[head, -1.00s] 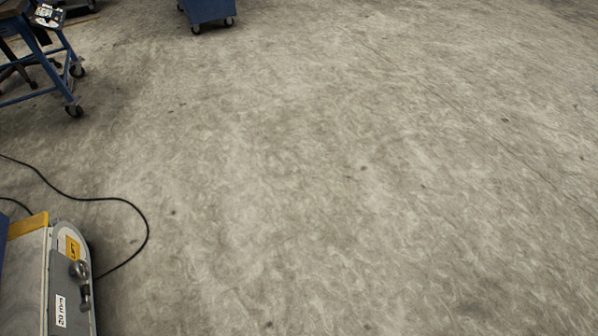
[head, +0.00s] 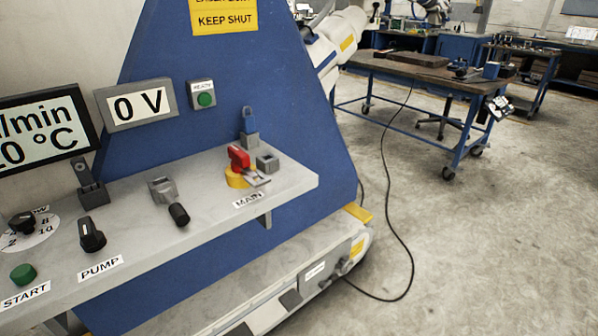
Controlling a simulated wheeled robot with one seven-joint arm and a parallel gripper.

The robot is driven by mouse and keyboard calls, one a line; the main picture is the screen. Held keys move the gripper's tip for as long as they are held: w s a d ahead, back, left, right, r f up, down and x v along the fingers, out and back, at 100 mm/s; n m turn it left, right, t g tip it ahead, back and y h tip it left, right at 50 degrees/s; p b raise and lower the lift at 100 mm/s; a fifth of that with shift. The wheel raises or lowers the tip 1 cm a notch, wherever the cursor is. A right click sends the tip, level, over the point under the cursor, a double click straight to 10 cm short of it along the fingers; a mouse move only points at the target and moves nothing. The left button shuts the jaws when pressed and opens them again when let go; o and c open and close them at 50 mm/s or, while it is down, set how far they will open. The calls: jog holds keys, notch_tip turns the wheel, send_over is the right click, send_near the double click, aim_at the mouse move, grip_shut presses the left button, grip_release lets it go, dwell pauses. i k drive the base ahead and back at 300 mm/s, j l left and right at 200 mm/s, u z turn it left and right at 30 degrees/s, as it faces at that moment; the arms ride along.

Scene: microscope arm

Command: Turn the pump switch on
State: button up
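The pump switch (head: 92,236) is a black rotary knob on the grey shelf (head: 205,228) in the lower left of the head view. A white label reading PUMP (head: 101,267) is just in front of it. The knob has a pale mark on its top; whether this is its on or off position I cannot tell. My gripper is not in view.
On the shelf are a flow dial (head: 24,224), a green START button (head: 23,273), a grey lever (head: 168,198) and a red MAIN switch (head: 239,160). A display (head: 140,104) reads 0 V. A cable (head: 389,180) crosses the open floor at right.

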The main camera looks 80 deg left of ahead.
aim_at(92, 240)
jog(key=u, duration=2.65)
